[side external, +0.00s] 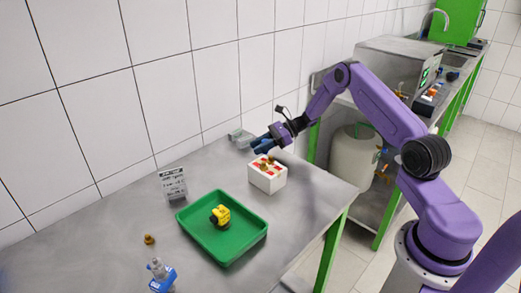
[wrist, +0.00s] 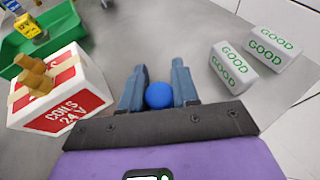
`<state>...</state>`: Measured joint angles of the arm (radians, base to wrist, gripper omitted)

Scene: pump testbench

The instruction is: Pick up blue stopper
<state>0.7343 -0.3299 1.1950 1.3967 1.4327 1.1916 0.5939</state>
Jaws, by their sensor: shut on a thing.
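The blue stopper (wrist: 159,95) is a round blue piece between the two fingers of my gripper (wrist: 157,85) in the wrist view. My gripper is shut on it. In the side view my gripper (side external: 262,143) is over the back of the steel table, just behind a white and red box. The stopper cannot be made out there. How far it is from the table top is hard to tell.
A white and red coil box (wrist: 65,95) with brass pieces on top stands left of my gripper. Grey blocks marked GOOD (wrist: 233,67) lie to the right. A green tray (side external: 222,250) holds a yellow part (side external: 220,215). A sign (side external: 173,183) stands near the wall.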

